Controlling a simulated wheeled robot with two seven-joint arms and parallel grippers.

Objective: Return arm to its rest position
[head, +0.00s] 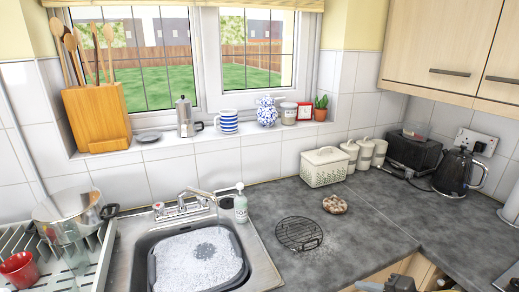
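A small part of what looks like my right arm or gripper (400,284) shows at the bottom edge, right of centre, in front of the counter's front edge. It is dark with pale yellowish parts and is cut off by the frame. Its fingers cannot be made out, and I see nothing clearly held in it. My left gripper is not in view.
A sink with a soapy basin (158,272) is at the lower centre, with a tap (185,205) and soap bottle (240,207) behind. A pot (68,212) and red cup (18,269) stand left. A wire trivet (298,233) lies on the counter (365,230), which has free room around it.

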